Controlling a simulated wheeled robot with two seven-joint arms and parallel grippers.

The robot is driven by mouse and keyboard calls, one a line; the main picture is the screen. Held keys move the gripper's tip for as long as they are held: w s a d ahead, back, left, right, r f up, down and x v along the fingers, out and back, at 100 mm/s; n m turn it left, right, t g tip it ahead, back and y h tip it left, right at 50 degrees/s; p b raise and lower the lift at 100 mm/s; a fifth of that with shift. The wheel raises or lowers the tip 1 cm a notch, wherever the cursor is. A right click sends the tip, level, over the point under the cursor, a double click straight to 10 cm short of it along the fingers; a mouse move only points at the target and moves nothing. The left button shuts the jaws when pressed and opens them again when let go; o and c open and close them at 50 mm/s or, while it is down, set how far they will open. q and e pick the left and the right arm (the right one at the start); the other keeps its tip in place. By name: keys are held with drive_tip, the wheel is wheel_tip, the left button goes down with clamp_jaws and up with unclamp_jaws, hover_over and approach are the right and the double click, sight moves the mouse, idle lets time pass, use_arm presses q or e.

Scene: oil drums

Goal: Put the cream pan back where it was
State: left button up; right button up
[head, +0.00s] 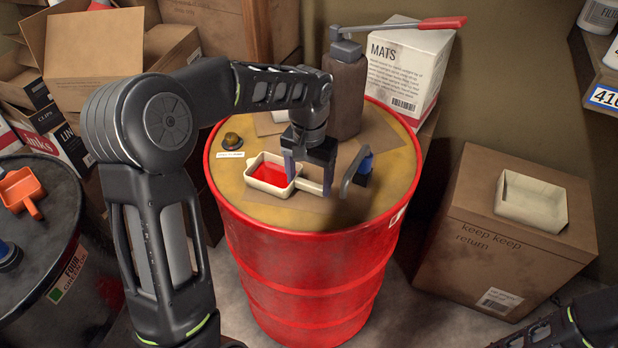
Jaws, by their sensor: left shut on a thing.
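The cream pan (254,184), with a bright red inside, is on or just above the top of the red drum (318,265), left of its middle; I cannot tell whether it touches. Its short cream handle (309,187) points right. My left gripper (308,182) comes down from above at the handle and is shut on the pan there, with its dark fingers covering part of the handle and the pan's right edge. My right gripper is out of view; only part of my right arm shows at the bottom right.
On the drum top stand a brown canister (346,95) with a red-handled lever (442,23), a blue-and-grey tool (361,170) and a brown knob (232,141). A cream tray (531,208) sits on a cardboard box (470,250) at right. An orange pan (21,190) lies on a black drum (60,225).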

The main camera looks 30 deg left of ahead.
use_arm(q)
drive_tip(key=shift+f, duration=0.15)
drive_tip(key=o, duration=1.9)
wheel_tip(320, 180, up, 12)
drive_tip(key=shift+r, duration=0.2)
